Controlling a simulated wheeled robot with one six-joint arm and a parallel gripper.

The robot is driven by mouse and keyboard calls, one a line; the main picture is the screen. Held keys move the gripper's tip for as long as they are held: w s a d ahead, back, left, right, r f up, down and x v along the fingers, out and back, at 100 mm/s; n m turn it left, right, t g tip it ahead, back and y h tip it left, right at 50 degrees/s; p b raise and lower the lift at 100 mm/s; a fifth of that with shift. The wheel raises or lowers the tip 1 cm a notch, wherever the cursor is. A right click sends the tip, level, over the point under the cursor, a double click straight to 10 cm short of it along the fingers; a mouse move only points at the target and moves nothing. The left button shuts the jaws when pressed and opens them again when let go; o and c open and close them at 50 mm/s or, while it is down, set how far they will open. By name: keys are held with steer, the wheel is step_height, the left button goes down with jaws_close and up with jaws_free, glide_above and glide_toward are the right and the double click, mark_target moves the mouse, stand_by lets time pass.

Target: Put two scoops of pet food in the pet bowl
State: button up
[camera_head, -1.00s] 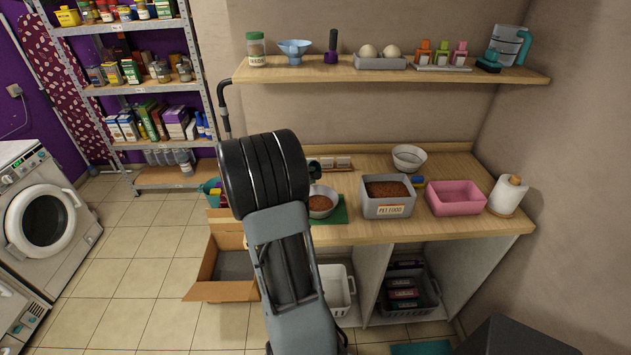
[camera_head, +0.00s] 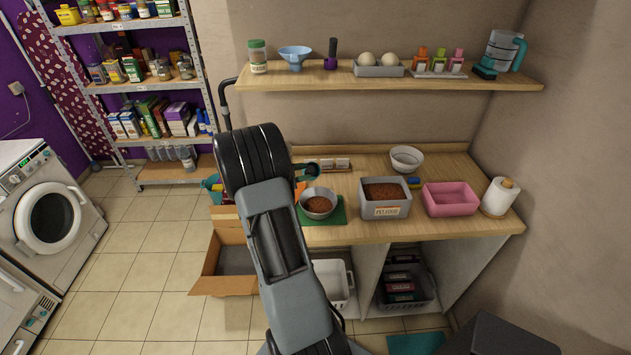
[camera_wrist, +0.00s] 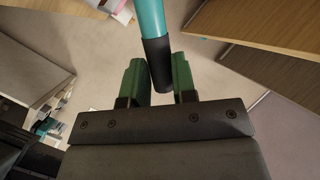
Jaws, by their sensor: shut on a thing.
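The grey pet bowl (camera_head: 329,211) stands on a green mat on the wooden counter, with brown food in it. The grey bin labelled PET FOOD (camera_head: 394,210) is to its right and holds brown food. My gripper (camera_wrist: 157,75) is shut on a scoop's black handle end, seen between its green fingers; the scoop's teal shaft (camera_wrist: 150,18) runs up out of the wrist view. In the head view my arm hides the gripper. A dark teal round scoop end (camera_head: 311,171) shows beside the arm, behind and slightly left of the bowl. Its contents cannot be made out.
A pink tub (camera_head: 450,199) and a paper towel roll (camera_head: 501,196) stand right of the bin. A light bowl (camera_head: 406,158) sits behind it. A loaded wall shelf (camera_head: 430,78) hangs above. An open cardboard box (camera_head: 222,284) is on the floor left of the counter.

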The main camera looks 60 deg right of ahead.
steer(key=shift+w+r, duration=0.15)
steer(key=shift+r, duration=0.05)
stand_by(0.4)
steer(key=shift+w+d+r+n+g+h+p, duration=0.1)
steer(key=shift+w+r+n+g+h+p, duration=0.2)
steer(key=shift+n, duration=0.35)
steer(key=shift+w+r+n+g+h+p, duration=0.1)
steer(key=shift+w+n+g+p, duration=0.3)
steer(key=shift+n, duration=0.3)
steer(key=shift+w+d+r+n+g+h+p, duration=0.1)
steer(key=shift+w+r+n+g+h, duration=0.1)
steer(key=shift+w+n, duration=0.35)
steer(key=shift+s, duration=0.15)
